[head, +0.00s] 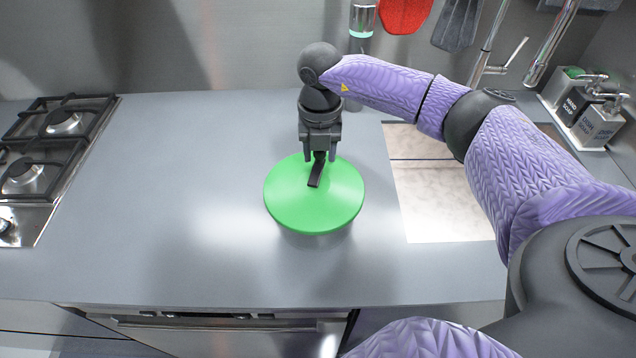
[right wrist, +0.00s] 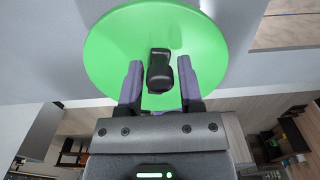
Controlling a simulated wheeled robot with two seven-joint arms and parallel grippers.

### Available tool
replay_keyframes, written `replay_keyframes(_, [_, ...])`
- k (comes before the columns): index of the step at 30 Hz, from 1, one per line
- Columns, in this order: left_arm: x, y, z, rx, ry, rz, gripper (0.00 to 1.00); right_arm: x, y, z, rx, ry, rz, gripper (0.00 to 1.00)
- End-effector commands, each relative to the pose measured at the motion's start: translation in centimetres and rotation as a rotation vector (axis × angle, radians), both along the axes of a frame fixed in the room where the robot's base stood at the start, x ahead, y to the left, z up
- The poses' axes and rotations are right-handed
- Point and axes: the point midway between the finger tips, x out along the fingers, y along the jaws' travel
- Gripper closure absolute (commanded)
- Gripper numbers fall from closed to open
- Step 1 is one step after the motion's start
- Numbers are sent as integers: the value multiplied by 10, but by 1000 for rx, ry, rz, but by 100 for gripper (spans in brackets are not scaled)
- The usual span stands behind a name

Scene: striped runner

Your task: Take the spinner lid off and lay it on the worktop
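The green round spinner lid (head: 290,200) sits in the middle of the worktop (head: 180,210), seen from above. A black handle (head: 315,176) stands at its centre. The bowl under the lid is mostly hidden. My right gripper (head: 320,158) points down at the handle from the far side of the lid. In the right wrist view the lid (right wrist: 108,50) fills the upper middle, and the handle (right wrist: 159,75) lies between the two fingers of the right gripper (right wrist: 159,66). A small gap shows on each side of the handle, so the gripper is open. My left gripper is not in view.
A gas hob (head: 50,150) is at the left. A pale board-like panel (head: 440,205) lies right of the lid. A soap dispenser caddy (head: 588,112) and a tap (head: 495,65) are at the back right. The worktop between hob and lid is clear.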

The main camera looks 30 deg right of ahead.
Motion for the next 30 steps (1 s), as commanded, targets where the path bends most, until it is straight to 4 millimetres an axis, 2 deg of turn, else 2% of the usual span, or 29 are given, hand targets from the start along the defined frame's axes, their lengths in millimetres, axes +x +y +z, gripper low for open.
replay_keyframes(1, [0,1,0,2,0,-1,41,0,0,0,0,0,0,66])
replay_keyframes(6, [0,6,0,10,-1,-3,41,0,0,0,0,0,0,100])
replay_keyframes(16, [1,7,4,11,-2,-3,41,0,0,4,1,-1,0,100])
replay_keyframes(30, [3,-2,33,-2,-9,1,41,0,0,38,1,-1,0,100])
